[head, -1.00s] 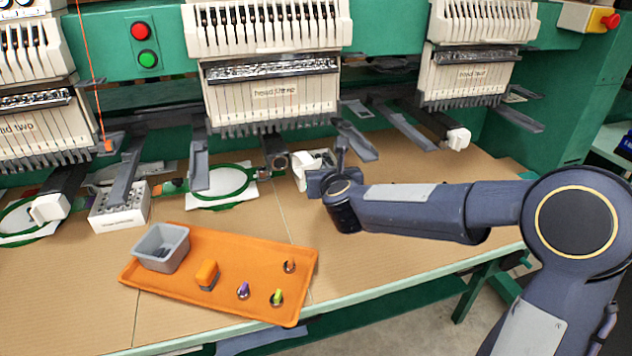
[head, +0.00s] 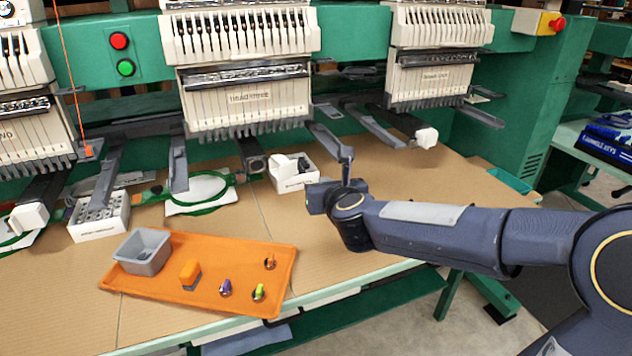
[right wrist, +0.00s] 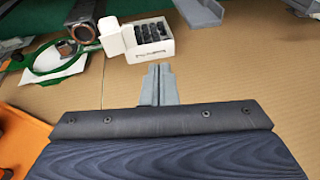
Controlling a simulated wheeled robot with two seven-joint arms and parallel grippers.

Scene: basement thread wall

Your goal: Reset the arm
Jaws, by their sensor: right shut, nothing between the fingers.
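My right arm comes in from the right in the head view. Its right gripper (head: 346,172) is over the table right of the orange tray, in front of the embroidery heads. In the right wrist view the gripper (right wrist: 158,78) shows its two fingers together, with nothing between them. Bare brown table lies under the fingers. A white box (head: 293,172) stands left of and behind the gripper; the white box also shows in the right wrist view (right wrist: 152,44), holding dark pieces. My left gripper is not in view.
The orange tray (head: 215,296) carries a grey bin (head: 142,251), an orange-grey block (head: 190,274) and several small bobbins. A white rack (head: 98,219) stands at the left. Grey machine arms (head: 375,127) overhang the table (head: 420,190) behind the gripper.

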